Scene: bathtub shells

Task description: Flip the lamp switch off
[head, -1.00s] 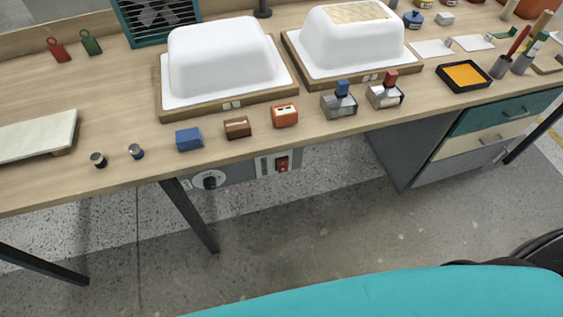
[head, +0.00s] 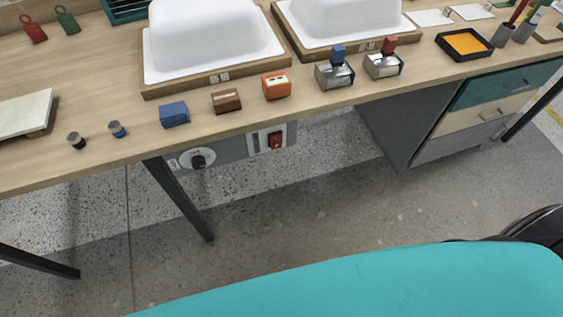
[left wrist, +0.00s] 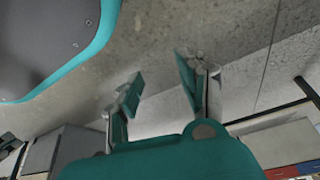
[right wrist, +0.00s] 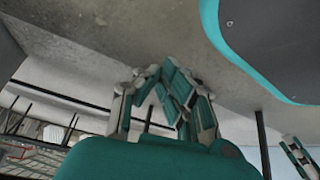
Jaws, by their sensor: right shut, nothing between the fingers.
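A red rocker switch (head: 275,140) sits on a grey control panel (head: 232,149) under the front edge of the workbench in the head view. A black knob on a round white dial (head: 198,161) is to its left on the same panel. Which way the rocker is tipped is too small to tell. Neither gripper shows in the head view. My left gripper (left wrist: 160,82) is open and empty over the floor in the left wrist view. My right gripper (right wrist: 167,82) is shut and empty in the right wrist view. The switch is not clear in either wrist view.
The workbench top (head: 90,100) holds two white tub shells on wooden boards, small blue, brown and orange blocks (head: 276,86), two stamps and a tray of orange (head: 466,44). A bench leg (head: 180,198) stands left of the panel and a drawer unit (head: 405,125) right of it.

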